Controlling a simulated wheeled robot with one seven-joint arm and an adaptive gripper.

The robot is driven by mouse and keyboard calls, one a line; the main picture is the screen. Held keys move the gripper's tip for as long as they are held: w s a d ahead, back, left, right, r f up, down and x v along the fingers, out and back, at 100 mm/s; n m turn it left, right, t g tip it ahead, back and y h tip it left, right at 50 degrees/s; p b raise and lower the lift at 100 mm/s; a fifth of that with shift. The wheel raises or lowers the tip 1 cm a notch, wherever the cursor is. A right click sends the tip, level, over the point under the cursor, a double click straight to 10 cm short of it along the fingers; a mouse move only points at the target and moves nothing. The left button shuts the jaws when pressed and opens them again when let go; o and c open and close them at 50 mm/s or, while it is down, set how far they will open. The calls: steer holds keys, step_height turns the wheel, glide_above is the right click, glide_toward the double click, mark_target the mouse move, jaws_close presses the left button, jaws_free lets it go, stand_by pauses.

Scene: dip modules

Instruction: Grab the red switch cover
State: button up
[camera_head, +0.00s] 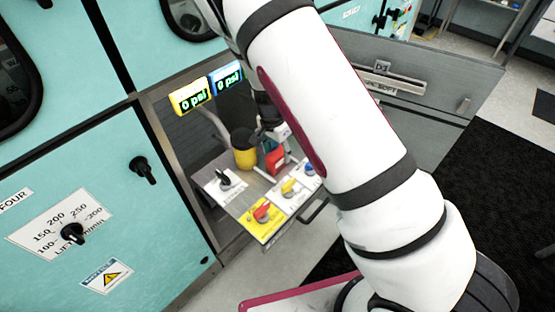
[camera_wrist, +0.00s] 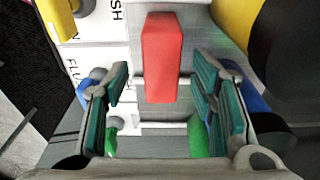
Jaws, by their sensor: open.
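The red switch cover (camera_wrist: 162,55) is a tall red block in the upper middle of the wrist view. In the head view it shows as a small red block (camera_head: 275,161) on the pulled-out panel. My gripper (camera_wrist: 161,80) is open, with one teal-padded finger on each side of the cover's lower part in the picture. Gaps show between the cover and both fingers, and nothing is held. In the head view my gripper (camera_head: 268,122) is mostly hidden behind my arm, just above the cover.
A yellow cylinder (camera_head: 244,150) stands close left of the cover. The panel (camera_head: 231,203) also bears a black-handled valve (camera_head: 224,180), a red-handled valve (camera_head: 262,212) and a yellow-handled valve (camera_head: 290,187). Two psi displays (camera_head: 190,98) are behind. A grey drawer front (camera_head: 425,95) stands to the right.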

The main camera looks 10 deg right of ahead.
steer(key=shift+w+d+f, duration=0.1)
steer(key=shift+w+f, duration=0.05)
steer(key=shift+f, duration=1.2)
steer(key=shift+w+d+f, duration=0.1)
steer(key=shift+w+f, duration=0.05)
steer(key=shift+f, duration=1.2)
jaws_close()
